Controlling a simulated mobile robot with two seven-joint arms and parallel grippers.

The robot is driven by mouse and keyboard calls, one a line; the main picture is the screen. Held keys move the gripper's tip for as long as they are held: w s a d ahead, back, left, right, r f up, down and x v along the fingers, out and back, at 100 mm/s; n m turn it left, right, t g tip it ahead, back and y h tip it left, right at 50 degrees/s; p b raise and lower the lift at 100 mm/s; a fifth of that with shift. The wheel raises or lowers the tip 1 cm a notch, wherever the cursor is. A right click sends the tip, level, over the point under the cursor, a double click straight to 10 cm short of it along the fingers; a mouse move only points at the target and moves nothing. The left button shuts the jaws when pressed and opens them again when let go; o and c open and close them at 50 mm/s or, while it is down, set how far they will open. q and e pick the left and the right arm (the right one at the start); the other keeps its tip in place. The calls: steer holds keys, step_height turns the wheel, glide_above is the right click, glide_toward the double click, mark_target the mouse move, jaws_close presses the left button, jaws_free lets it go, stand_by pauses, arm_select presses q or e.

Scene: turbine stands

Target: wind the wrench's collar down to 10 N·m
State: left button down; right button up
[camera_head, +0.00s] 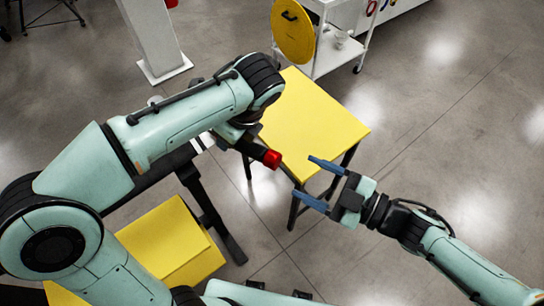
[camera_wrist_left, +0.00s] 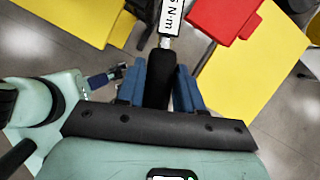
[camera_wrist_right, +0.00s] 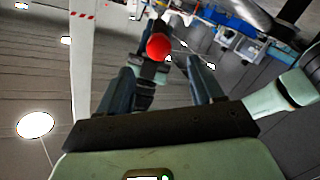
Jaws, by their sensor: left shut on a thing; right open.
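My left gripper (camera_wrist_left: 160,82) is shut on the black handle (camera_wrist_left: 157,75) of the wrench. Beyond the fingers the wrench has a white label (camera_wrist_left: 172,17) that reads "5 N·m", with its upper part cut off by the frame edge. In the head view my left arm hides most of the wrench; its black end with a red tip (camera_head: 272,159) sticks out to the right. My right gripper (camera_head: 318,181) is open and empty, its blue fingers facing the red tip with a gap between. In the right wrist view the red tip (camera_wrist_right: 158,46) lies ahead, between the fingers.
A yellow-topped table (camera_head: 318,120) stands behind the wrench tip, and another yellow surface (camera_head: 170,240) is at lower left. A white cart (camera_head: 335,52) with a yellow disc (camera_head: 293,30) stands at the back. A red object (camera_wrist_left: 222,18) lies on yellow. Floor at right is clear.

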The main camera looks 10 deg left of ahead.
mark_target(278, 163)
steer(key=shift+x, duration=3.45)
